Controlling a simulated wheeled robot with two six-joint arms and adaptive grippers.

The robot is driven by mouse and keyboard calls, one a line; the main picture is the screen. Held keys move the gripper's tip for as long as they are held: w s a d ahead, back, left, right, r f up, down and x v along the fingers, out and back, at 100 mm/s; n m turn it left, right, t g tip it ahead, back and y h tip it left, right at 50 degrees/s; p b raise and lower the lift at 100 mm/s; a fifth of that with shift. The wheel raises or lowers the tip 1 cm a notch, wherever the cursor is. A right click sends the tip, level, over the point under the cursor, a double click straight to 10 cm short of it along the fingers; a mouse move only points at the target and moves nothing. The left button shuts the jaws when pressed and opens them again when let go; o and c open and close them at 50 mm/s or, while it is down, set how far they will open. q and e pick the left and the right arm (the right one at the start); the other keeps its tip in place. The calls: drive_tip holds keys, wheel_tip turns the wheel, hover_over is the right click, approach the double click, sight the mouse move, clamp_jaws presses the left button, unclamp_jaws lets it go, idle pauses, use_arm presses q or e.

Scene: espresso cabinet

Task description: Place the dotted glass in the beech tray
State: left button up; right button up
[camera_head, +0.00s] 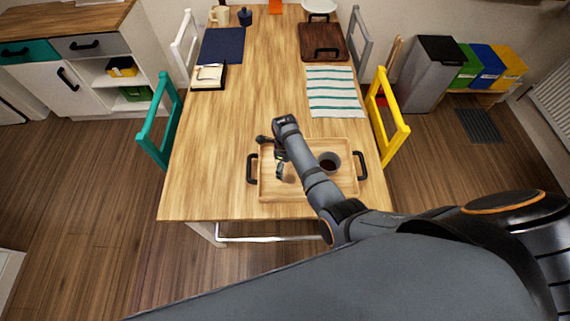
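The beech tray (306,196) with two black handles lies near the front edge of the wooden table. My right arm reaches over it from the right. My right gripper (282,175) points down over the tray's left half, partly hidden by its own wrist. A small pale, see-through shape, possibly the dotted glass (290,174), shows at its fingertips. I cannot tell its dots, or whether the fingers are shut on it. A round cup with dark contents (329,162) stands in the tray's right half, beside my forearm. My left gripper is out of view.
A striped cloth (334,92) and a dark wooden tray (325,42) lie farther back on the right. A navy mat (222,45) and a notebook (208,77) lie at the left. Teal (160,122) and yellow (388,117) chairs flank the table. The table's middle is clear.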

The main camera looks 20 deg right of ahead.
drive_tip(key=shift+r+p, duration=0.35)
drive_tip(key=shift+r, duration=0.1)
wheel_tip(320, 180, up, 12)
drive_tip(key=p, duration=1)
drive_tip(key=shift+f, duration=0.25)
